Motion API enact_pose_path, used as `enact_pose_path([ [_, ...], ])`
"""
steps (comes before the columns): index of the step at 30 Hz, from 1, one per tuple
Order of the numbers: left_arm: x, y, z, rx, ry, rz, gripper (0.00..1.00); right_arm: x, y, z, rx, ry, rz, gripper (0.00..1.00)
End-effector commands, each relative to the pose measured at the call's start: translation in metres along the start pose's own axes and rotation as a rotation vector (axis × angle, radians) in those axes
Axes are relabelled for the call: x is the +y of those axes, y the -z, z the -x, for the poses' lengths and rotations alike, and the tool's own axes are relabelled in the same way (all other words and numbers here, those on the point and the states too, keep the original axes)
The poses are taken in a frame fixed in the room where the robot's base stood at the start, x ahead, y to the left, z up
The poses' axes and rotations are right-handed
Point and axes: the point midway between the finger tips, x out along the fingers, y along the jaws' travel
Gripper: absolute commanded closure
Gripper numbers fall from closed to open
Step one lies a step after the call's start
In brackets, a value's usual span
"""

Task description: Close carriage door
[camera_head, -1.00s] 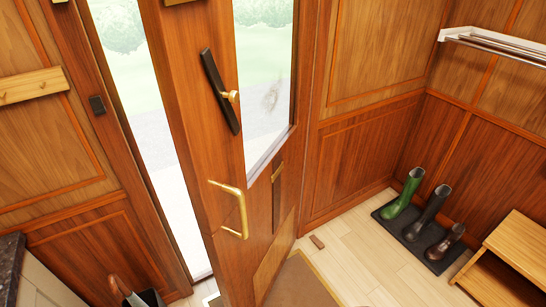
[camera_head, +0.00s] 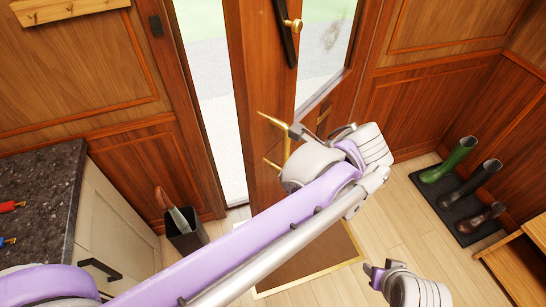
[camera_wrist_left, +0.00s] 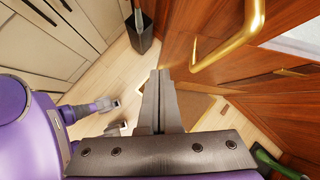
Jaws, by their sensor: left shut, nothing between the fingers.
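The wooden carriage door (camera_head: 258,75) stands ajar, swung inward, with a bright gap between its edge and the frame on the left. Its brass pull handle (camera_head: 272,120) is partly hidden by my left arm in the head view. My left gripper (camera_head: 299,131) is beside the handle. In the left wrist view its fingers (camera_wrist_left: 159,75) are together and empty, with the handle (camera_wrist_left: 232,45) above and to their right, not between them. My right gripper (camera_head: 378,268) is low at the bottom right; its finger gap is unclear.
A dark bin with umbrellas (camera_head: 187,238) stands left of the door opening. A brown mat (camera_head: 325,262) lies below the door. Boots on a black tray (camera_head: 455,205) and a wooden bench (camera_head: 520,262) are at right. A dark counter (camera_head: 45,190) is at left.

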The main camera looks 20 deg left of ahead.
Motion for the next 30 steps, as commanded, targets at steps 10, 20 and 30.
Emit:
enact_pose_path([
  [10,-0.026,0.01,0.03,-0.134,0.012,-0.245,1.0,0.0,0.001,0.001,0.001,0.0,0.0,0.5],
  [20,-0.027,0.001,-0.035,-0.132,0.01,-0.239,1.0,0.0,0.002,0.002,0.002,0.0,0.0,0.5],
  [30,-0.034,-0.025,-0.079,-0.131,0.012,-0.239,1.0,0.0,0.009,0.009,0.008,0.0,0.0,0.5],
])
